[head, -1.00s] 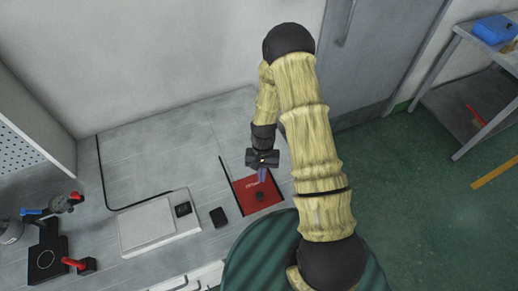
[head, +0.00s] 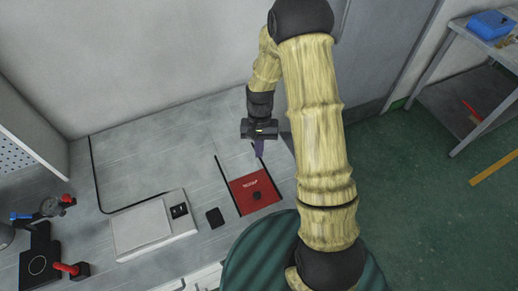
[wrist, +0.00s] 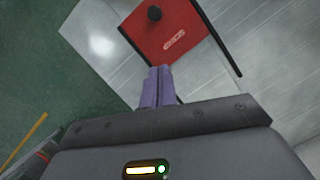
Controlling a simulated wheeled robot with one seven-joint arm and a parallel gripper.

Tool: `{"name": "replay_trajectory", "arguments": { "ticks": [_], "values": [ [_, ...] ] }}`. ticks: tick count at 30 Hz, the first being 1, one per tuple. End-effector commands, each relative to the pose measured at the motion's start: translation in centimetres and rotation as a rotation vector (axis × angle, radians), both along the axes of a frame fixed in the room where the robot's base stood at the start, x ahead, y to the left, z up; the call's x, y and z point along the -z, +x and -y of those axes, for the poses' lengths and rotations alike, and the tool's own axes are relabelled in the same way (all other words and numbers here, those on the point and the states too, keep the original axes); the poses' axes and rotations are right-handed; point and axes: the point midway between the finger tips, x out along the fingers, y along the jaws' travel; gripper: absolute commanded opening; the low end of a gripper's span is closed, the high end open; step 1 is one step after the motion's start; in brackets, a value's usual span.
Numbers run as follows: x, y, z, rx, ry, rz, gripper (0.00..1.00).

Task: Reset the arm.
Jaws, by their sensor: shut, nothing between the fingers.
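My arm, in yellowish sleeves with black joints, reaches over the counter in the head view. My gripper (head: 259,150) hangs above the counter, just behind the red plate (head: 246,185). Its purple fingers point down and are together, with nothing between them; they also show in the wrist view (wrist: 157,72). The red plate with a small black knob shows in the wrist view (wrist: 150,45) beyond the fingertips. The fingers appear clear of the plate.
A white flat box (head: 140,231) and a small black block (head: 215,217) lie left of the plate. A black device with a red handle (head: 66,268) stands far left. A shelf table (head: 455,70) with a blue case (head: 490,24) is at upper right. The counter's back left is bare.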

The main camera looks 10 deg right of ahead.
Motion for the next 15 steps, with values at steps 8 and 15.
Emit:
{"name": "replay_trajectory", "arguments": {
  "ticks": [8,15],
  "values": [
    [0.0,0.0,0.0,0.000,0.000,0.000,0.00],
    [-2.2,-0.4,0.4,-0.026,-0.006,0.052,0.00]
  ]
}}
